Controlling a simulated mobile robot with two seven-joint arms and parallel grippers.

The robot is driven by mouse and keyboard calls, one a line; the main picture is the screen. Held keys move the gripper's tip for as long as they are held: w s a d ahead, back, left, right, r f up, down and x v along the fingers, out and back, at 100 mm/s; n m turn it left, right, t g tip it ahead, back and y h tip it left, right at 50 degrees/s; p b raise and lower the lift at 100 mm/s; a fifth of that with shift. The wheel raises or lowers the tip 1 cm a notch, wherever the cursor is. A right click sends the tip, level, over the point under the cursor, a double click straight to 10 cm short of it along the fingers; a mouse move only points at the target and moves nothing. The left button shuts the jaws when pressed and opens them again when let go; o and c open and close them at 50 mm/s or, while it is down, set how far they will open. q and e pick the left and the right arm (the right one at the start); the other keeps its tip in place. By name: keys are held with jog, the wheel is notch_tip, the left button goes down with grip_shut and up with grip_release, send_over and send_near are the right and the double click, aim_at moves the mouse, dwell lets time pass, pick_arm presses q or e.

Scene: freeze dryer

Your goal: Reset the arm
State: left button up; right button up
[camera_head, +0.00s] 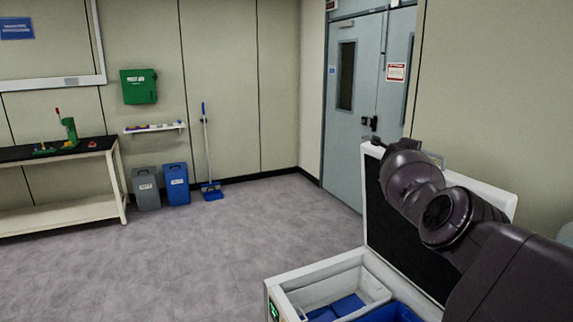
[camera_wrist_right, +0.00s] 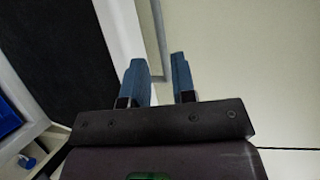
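My right arm (camera_head: 440,210) reaches in from the right in the head view, raised in front of the open lid of a white box-shaped machine. Its gripper is mostly hidden behind the arm there. In the right wrist view my right gripper (camera_wrist_right: 158,75) shows two blue fingers apart, with nothing between them. My left arm and gripper are not in view.
The white machine (camera_head: 295,275) stands close at the lower right, its dark-lined lid (camera_head: 378,215) upright near my arm. Inside are a white bin (camera_head: 335,288) and blue items (camera_head: 347,304). A bench (camera_head: 60,205), two waste bins and a door (camera_head: 345,150) are farther off. Floor is clear at left.

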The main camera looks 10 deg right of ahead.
notch_tip(320, 180, up, 17)
jog(key=s+n+t, duration=0.2)
jog(key=n+t, duration=0.6)
jog(key=s+a+f+n+y+b, duration=0.1)
jog(key=s+a+f+n+y, duration=0.5)
jog(key=f, duration=0.5)
jog(key=s+a+f+n+y, duration=0.1)
jog(key=s+a+f+n, duration=0.3)
jog(key=s+f+n, duration=0.6)
jog(key=s+a+f+n+y+b, duration=0.1)
jog(key=s+a+f+n+y, duration=0.35)
jog(key=f, duration=0.85)
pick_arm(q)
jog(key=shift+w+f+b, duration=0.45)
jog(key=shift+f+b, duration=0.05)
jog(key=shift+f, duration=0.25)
pick_arm(e)
jog(key=s+a+f+g, duration=0.2)
jog(key=s+f+g, duration=0.2)
jog(key=s+f, duration=1)
jog(key=s+a+f+g, duration=0.3)
jog(key=s+f, duration=1.1)
jog(key=s, duration=0.6)
jog(key=shift+s+a+f+g, duration=0.15)
jog(key=shift+s+f+g, duration=0.1)
jog(key=shift+g, duration=0.25)
